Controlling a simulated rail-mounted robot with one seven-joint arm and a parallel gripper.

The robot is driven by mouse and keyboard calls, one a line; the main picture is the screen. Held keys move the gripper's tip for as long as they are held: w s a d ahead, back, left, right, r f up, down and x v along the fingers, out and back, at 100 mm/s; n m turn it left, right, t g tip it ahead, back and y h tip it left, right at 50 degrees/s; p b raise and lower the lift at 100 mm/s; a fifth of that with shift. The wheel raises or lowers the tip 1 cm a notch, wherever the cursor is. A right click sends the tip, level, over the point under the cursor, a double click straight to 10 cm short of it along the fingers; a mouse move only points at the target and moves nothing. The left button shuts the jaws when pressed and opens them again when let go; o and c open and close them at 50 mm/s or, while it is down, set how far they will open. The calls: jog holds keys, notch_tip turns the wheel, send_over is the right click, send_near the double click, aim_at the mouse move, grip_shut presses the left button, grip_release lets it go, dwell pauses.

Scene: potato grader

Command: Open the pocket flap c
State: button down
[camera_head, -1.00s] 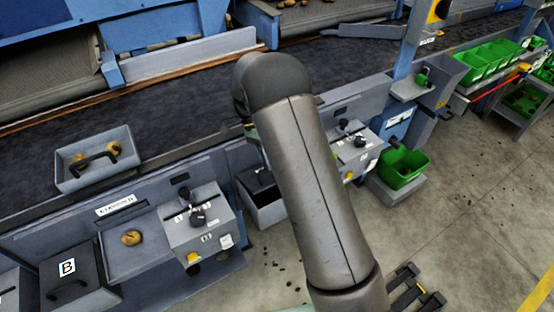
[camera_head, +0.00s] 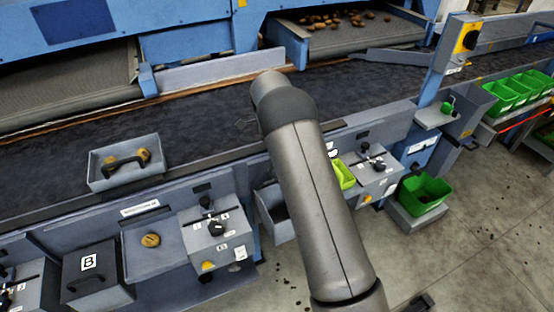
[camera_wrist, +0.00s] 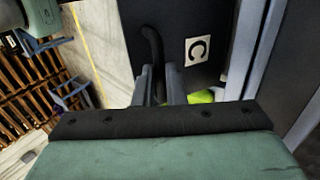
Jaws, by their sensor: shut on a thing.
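The black flap c (camera_wrist: 180,50) fills the middle of the wrist view, with a white "C" label (camera_wrist: 199,49) and a dark curved handle (camera_wrist: 153,45). My gripper (camera_wrist: 162,85) is shut on the handle. The flap looks swung up, with something yellow-green just below its edge. In the head view a grey pocket (camera_head: 274,214) shows beside my arm, with a dark inside and no lid over the visible part. My arm hides the flap and my gripper there.
A black flap marked B (camera_head: 98,280) is closed at the lower left. A switch box (camera_head: 217,235) stands left of the pocket, another (camera_head: 368,170) right. A yellow-green object (camera_head: 344,174) shows beside my arm. A green bin (camera_head: 422,194) stands further right.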

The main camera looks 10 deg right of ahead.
jog(key=shift+a+f, duration=0.15)
jog(key=shift+f, duration=0.45)
jog(key=c, duration=1.9)
grip_release()
jog(key=o, duration=0.4)
jog(key=shift+w+f, duration=0.1)
jog(key=shift+w, duration=0.2)
jog(key=shift+r, duration=0.3)
